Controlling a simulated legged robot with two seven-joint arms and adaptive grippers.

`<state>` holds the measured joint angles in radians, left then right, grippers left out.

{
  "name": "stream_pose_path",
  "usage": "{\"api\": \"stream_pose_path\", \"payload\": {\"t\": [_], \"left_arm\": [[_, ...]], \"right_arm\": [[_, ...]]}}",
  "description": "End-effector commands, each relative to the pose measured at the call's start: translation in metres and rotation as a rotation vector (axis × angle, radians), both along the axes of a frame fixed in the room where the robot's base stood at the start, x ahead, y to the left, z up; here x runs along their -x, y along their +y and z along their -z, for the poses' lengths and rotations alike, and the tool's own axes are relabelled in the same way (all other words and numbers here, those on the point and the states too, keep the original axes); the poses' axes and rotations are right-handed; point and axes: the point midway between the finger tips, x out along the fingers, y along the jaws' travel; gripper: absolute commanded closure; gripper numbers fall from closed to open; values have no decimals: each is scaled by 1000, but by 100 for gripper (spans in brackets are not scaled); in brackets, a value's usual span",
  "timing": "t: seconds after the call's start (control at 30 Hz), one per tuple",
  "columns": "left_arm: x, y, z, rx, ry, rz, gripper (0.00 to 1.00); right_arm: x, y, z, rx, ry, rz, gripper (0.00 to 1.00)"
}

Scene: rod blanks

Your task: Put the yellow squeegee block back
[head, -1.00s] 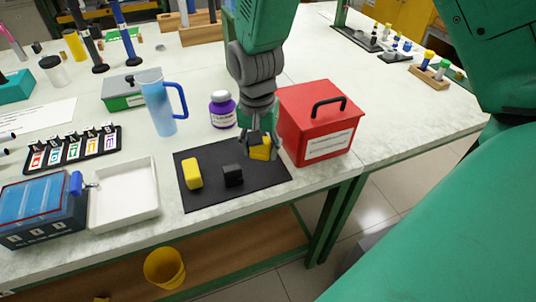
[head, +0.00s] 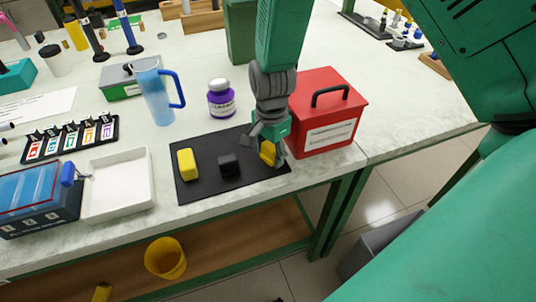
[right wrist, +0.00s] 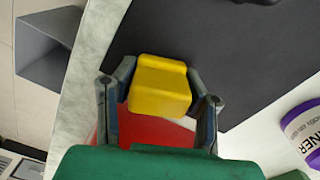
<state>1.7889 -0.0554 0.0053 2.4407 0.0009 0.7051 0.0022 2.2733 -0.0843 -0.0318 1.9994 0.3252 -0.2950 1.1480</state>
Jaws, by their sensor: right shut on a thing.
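My right gripper (head: 269,150) is shut on a yellow block (head: 267,153) at the right end of the black mat (head: 205,190). In the right wrist view the yellow block (right wrist: 160,86) sits between the two fingers, with a raised ridge along one edge. Whether it touches the mat is hard to tell. A second yellow block (head: 186,164) lies at the mat's left side, and a dark block (head: 229,166) lies between the two. My left gripper is not in view.
A red box (head: 328,115) with a black handle stands close to the right of my gripper. A purple-labelled jar (head: 221,100) and a blue jug (head: 156,95) stand behind the mat. A white tray (head: 117,185) is at its left. The table's front edge is near.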

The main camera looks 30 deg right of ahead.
Motion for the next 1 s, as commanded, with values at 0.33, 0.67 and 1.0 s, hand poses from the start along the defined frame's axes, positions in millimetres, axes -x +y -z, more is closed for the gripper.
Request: {"api": "stream_pose_path", "payload": {"t": [0.33, 0.67, 1.0], "left_arm": [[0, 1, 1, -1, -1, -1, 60], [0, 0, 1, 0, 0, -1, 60], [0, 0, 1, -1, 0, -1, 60]], "right_arm": [[-1, 10, 4, 15, 0, -4, 93], [1, 6, 12, 5, 6, -6, 41], [1, 5, 10, 10, 1, -3, 41]]}}
